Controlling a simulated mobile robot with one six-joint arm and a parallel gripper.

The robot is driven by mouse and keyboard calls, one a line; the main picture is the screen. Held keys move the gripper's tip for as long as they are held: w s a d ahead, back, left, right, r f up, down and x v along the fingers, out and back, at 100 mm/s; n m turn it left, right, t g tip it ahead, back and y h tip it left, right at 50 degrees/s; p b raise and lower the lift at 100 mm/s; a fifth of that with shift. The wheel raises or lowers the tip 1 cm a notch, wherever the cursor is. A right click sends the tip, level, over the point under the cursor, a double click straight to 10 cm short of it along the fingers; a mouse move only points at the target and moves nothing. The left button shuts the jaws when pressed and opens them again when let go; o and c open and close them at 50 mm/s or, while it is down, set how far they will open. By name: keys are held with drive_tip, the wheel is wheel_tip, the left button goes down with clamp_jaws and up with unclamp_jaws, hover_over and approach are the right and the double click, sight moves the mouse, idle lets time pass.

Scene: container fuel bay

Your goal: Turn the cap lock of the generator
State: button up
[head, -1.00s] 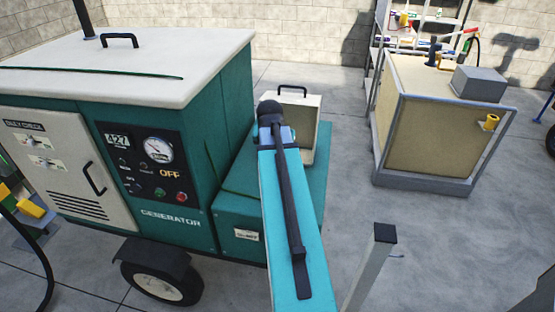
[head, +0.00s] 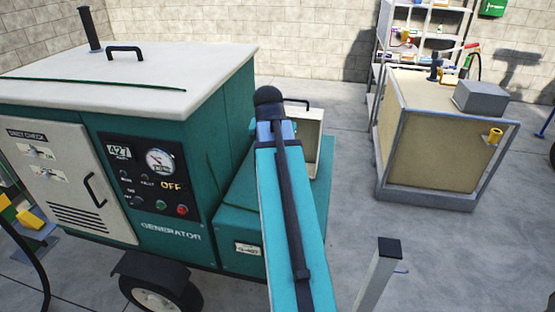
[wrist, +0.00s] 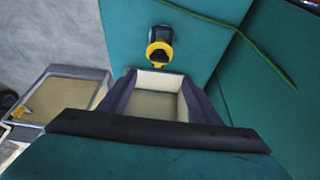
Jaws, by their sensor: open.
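The teal generator (head: 225,130) with a white top stands at the left in the head view. In the wrist view, a black and yellow fitting (wrist: 160,48), apparently the cap lock, sits on a teal face. My gripper (wrist: 159,78) is open, its two dark fingers pointing toward the fitting and apart from it. A cream-edged recessed panel (wrist: 160,80) shows between the fingers. My arm hides my gripper and the cap lock there.
A tan tank in a grey frame (head: 430,130) stands at the right, with shelves (head: 425,20) behind it. A grey post (head: 380,270) rises at the front. A green strip (wrist: 235,38) crosses the teal surface. Concrete floor (head: 350,180) is clear between generator and tank.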

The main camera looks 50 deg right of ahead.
drive_tip(key=shift+s+a+r, duration=0.1)
drive_tip(key=shift+a+r, duration=0.1)
drive_tip(key=shift+r, duration=0.35)
drive_tip(key=w+a+f+n+y, duration=0.1)
drive_tip(key=w+a+f+n, duration=0.25)
drive_tip(key=a+f, duration=0.65)
drive_tip(key=w+a+f+n+y, duration=0.1)
drive_tip(key=w+a+f+n, duration=0.3)
drive_tip(key=a+f, duration=0.55)
drive_tip(key=s+a+f+n+g+y, duration=0.1)
drive_tip(key=s+a+f+n, duration=0.1)
drive_tip(key=a+f, duration=0.75)
drive_tip(key=s+a+f+n+g+y, duration=0.1)
drive_tip(key=a+f+n, duration=0.1)
drive_tip(key=a+f, duration=0.7)
drive_tip(key=s+a+f+g, duration=0.1)
drive_tip(key=s+f+g, duration=0.2)
drive_tip(key=s+f, duration=0.6)
drive_tip(key=s+a+f+g, duration=0.1)
drive_tip(key=s+f+g, duration=0.2)
drive_tip(key=s+f, duration=0.6)
drive_tip(key=s, duration=0.8)
drive_tip(key=shift+s+f, duration=0.25)
drive_tip(key=shift+s, duration=0.15)
